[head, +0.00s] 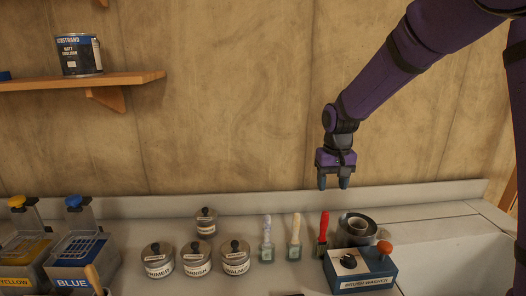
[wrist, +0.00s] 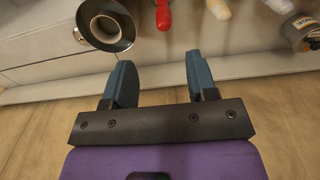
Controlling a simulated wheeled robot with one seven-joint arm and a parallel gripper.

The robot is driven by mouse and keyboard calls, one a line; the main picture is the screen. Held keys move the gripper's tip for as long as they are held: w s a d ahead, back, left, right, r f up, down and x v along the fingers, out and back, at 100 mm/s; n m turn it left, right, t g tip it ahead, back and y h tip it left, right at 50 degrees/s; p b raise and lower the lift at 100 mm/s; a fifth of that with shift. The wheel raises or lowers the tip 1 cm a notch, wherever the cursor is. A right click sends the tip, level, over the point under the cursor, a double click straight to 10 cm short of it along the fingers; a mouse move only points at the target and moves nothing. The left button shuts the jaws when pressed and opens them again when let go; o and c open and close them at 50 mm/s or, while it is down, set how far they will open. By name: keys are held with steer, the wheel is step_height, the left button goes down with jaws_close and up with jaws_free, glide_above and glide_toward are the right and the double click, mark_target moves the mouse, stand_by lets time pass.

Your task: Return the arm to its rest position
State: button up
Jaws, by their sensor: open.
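My gripper (head: 335,183) hangs at the end of my purple arm in the head view, in front of the wooden wall and above the back of the counter. It points down. In the wrist view my gripper (wrist: 157,80) shows its two blue-grey fingers spread apart with nothing between them. It touches none of the things on the counter.
Several labelled lidded jars (head: 197,259) and two more brushes (head: 295,237) stand on the counter. Yellow (head: 27,250) and blue (head: 83,255) paint trays are at the left. A shelf (head: 80,82) with a paint can (head: 78,55) is on the wall. The air around my gripper is clear.

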steer(key=s+d+r+t, duration=0.2)
steer(key=s+d+r, duration=0.2)
steer(key=s+r, duration=0.95)
steer(key=s+d+r+t, duration=0.1)
steer(key=s, duration=0.7)
steer(key=s+d+t, duration=0.1)
steer(key=s+t, duration=0.1)
steer(key=s, duration=0.7)
steer(key=shift+s+d+r, duration=0.25)
steer(key=shift+s+r, duration=0.05)
steer(key=shift+r, duration=0.1)
